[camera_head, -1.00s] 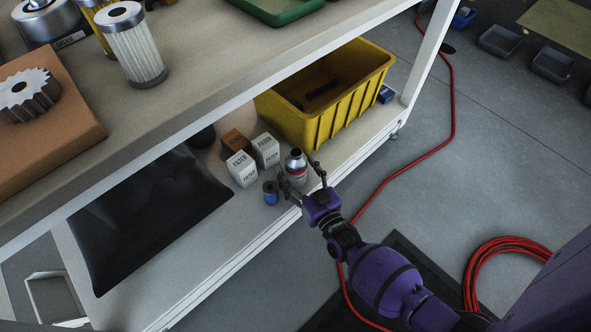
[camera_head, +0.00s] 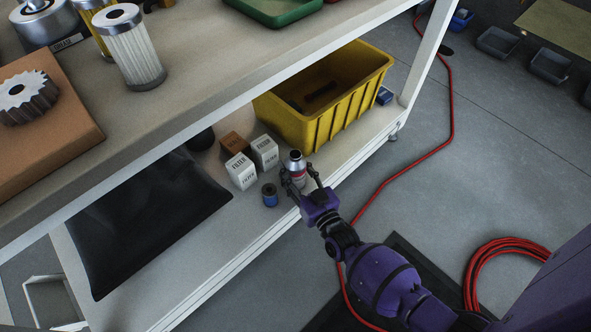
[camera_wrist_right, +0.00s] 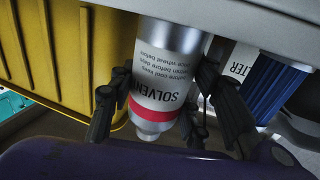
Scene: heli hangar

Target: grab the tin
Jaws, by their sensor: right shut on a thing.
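The tin (camera_head: 296,163) is a silver and white bottle-shaped can with a red band. It stands upright near the front edge of the lower shelf (camera_head: 220,250). My right gripper (camera_head: 300,177) is shut on it, with fingers on both sides of its body. In the right wrist view the tin (camera_wrist_right: 165,90) appears upside down, its "SOLVENT" label between the fingers. I cannot tell whether its base is off the shelf. My left gripper is not in view.
A small blue can (camera_head: 270,195) stands close left of the tin. White filter boxes (camera_head: 242,171) and a brown box (camera_head: 235,143) are behind. A yellow bin (camera_head: 345,115) stands to the right. The upper shelf (camera_head: 200,100) overhangs the back. The floor in front has a red hose (camera_head: 400,172).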

